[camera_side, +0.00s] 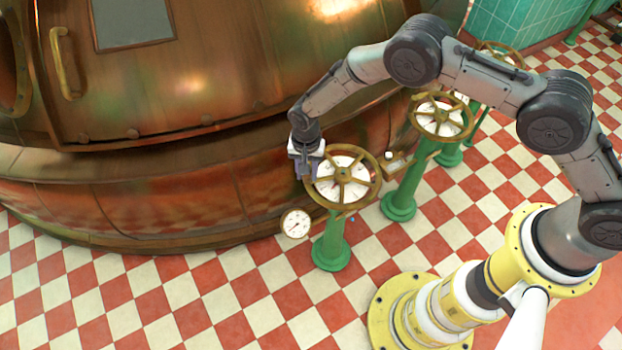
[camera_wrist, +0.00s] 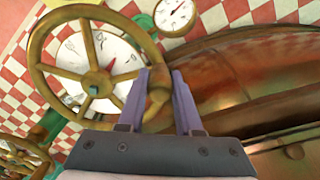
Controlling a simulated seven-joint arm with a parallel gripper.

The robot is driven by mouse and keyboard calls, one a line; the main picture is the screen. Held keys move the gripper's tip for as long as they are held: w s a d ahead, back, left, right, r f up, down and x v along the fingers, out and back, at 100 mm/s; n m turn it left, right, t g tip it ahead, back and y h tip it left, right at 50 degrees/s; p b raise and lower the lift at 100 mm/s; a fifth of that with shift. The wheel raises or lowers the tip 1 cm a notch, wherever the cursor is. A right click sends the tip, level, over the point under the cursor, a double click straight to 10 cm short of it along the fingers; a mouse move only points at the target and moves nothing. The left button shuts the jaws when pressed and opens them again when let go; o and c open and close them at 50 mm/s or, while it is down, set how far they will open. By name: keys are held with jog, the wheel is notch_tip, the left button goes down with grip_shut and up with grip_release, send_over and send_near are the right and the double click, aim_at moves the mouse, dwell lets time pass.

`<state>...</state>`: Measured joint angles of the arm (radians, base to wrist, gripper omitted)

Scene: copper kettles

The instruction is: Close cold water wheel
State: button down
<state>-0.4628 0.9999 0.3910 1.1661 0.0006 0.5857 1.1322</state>
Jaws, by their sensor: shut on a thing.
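A brass wheel (camera_side: 342,153) with spokes sits over a white dial on a green pedestal (camera_side: 331,250), in front of the copper kettle. My gripper (camera_side: 304,176) is at the left side of this wheel's rim. In the wrist view the wheel (camera_wrist: 40,83) fills the left half, and its rim passes between the two purple fingers of my gripper (camera_wrist: 162,90). The gripper is shut on the rim. A red pointer shows on the dial (camera_wrist: 100,62) under the spokes. I cannot read which water the wheel is for.
A round white gauge (camera_side: 295,224) is beside the pedestal, below my gripper. A second brass wheel (camera_side: 441,98) on a green pedestal stands to the right, with another behind it. The copper kettle (camera_side: 150,205) is close on the left. The checkered floor (camera_side: 240,310) in front is clear.

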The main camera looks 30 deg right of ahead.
jog(key=shift+w+d+r+m, duration=0.1)
jog(key=shift+w+d+m, duration=0.1)
jog(key=shift+w+m, duration=0.35)
jog(key=shift+w+d+r+m, duration=0.1)
jog(key=shift+w+d+m, duration=0.05)
jog(key=shift+w+m, duration=0.4)
jog(key=shift+w+d, duration=0.35)
jog(key=shift+w, duration=0.15)
jog(key=c, duration=0.6)
grip_release()
jog(key=shift+f, duration=0.1)
jog(key=shift+s, duration=0.1)
notch_tip(320, 180, up, 14)
jog(key=shift+d+f, duration=0.1)
